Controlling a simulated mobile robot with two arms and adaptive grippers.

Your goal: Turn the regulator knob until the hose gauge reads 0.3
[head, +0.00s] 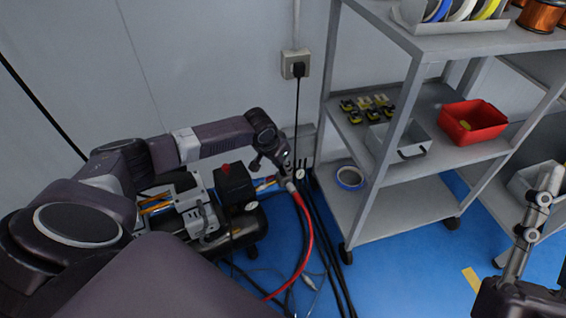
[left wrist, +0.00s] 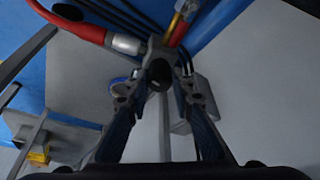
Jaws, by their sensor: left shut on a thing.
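A black regulator knob (left wrist: 160,72) sits on a grey metal fitting between the fingers of my left gripper (left wrist: 159,88) in the left wrist view. My left gripper (head: 281,168) is shut on this knob. In the head view its fingers and wrist hide most of the knob. A small pale round gauge (head: 300,174) shows beside the fitting, too small to read. A red hose (head: 299,232) runs from the fitting (head: 289,186) down to the floor. My right gripper (head: 541,195) is at the right edge, away from the fitting; its opening is unclear.
A compressor (head: 236,187) with a red-topped black box stands left of the fitting. A grey shelf rack (head: 403,200) stands close on the right, holding a red bin (head: 473,122) and a blue tape roll (head: 350,178). Black cables (head: 325,240) hang and trail along the blue floor.

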